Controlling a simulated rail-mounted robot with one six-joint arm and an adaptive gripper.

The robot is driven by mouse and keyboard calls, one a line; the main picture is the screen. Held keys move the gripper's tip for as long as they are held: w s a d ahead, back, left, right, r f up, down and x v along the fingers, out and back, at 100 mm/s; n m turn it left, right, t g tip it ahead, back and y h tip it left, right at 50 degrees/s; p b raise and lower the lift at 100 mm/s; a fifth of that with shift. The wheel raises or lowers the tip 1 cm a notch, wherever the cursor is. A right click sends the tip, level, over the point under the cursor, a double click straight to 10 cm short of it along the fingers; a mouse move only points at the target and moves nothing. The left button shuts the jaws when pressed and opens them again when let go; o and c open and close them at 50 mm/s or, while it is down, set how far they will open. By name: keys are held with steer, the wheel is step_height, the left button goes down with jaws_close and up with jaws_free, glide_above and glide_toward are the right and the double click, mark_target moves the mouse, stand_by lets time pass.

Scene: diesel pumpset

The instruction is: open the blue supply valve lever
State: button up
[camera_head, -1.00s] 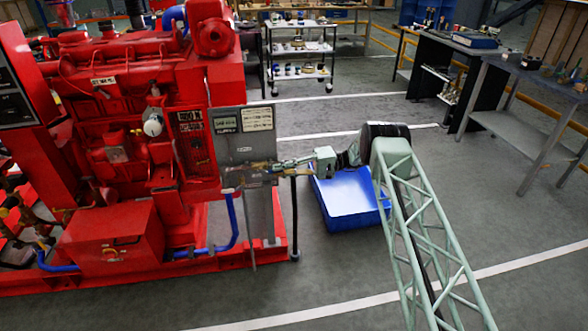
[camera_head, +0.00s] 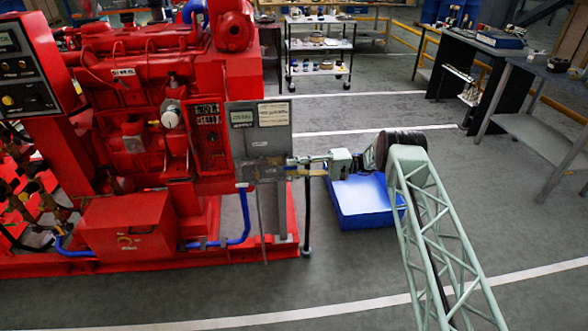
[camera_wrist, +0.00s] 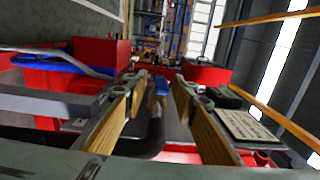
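A grey panel (camera_head: 259,143) with two label plates stands at the right end of the red engine. My gripper (camera_head: 270,168) reaches in from the right, with its fingers in front of the panel's lower part. In the wrist view my gripper (camera_wrist: 158,84) shows two wood-coloured fingers spread apart with a clear gap. In the head view the lever is too small or hidden to tell.
The red engine (camera_head: 140,100) and its base fill the left. A dark upright post (camera_head: 307,215) stands beside the panel. Shelves and workbenches are farther back, with open floor between.

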steer(key=shift+d, duration=0.15)
steer(key=w+d, duration=0.1)
steer(key=d, duration=1)
steer(key=shift+w+d, duration=0.3)
steer(key=shift+d, duration=0.05)
stand_by(0.4)
